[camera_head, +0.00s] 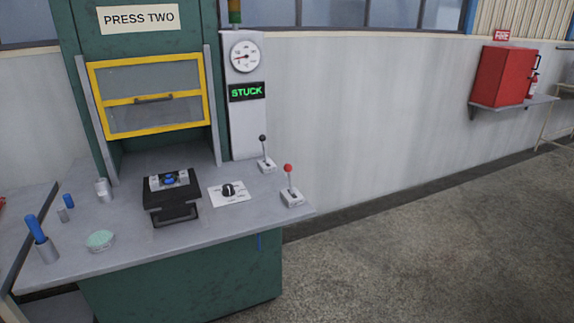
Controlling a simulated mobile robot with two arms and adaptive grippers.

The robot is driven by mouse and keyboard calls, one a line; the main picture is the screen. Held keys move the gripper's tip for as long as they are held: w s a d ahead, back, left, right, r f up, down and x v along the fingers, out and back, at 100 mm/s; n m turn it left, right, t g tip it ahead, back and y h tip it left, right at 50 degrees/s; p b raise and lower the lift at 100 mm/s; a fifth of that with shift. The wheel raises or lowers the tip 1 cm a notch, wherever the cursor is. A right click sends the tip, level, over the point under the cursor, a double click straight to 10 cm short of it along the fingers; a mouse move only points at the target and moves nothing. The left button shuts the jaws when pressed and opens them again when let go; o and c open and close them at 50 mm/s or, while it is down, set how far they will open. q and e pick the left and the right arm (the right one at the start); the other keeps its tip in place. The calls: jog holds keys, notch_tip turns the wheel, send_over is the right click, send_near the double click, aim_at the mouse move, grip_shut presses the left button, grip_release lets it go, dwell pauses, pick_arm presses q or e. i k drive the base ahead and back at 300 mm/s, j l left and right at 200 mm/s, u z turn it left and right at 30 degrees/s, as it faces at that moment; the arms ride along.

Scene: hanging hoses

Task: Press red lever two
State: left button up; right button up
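The green press (180,287) carries a sign (138,19) reading PRESS TWO. The red-knobbed lever (289,185) stands upright on a small white base at the right front corner of the press table. A black-knobbed lever (264,155) stands behind it. A display (247,91) on the grey column reads STUCK in green, below a round gauge (245,56). The yellow-framed guard window (150,99) is raised above the work opening. Neither of my grippers is in view.
On the grey table (130,254) are a black handled fixture (172,197) holding a blue-and-metal part, a black knob on a white plate (230,193), a pale green round item (100,240) and blue-handled tools (36,230). Open floor (430,245) lies to the right.

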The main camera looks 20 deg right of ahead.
aim_at(288, 167)
jog(key=i+j, duration=0.2)
jog(key=j, duration=0.15)
jog(key=i+j, duration=0.15)
jog(key=j, duration=0.2)
jog(key=i+j+z, duration=0.1)
jog(key=j, duration=0.25)
jog(key=i+j, duration=0.25)
jog(key=i+j+z, duration=0.1)
jog(key=j, duration=0.35)
jog(key=i, duration=0.1)
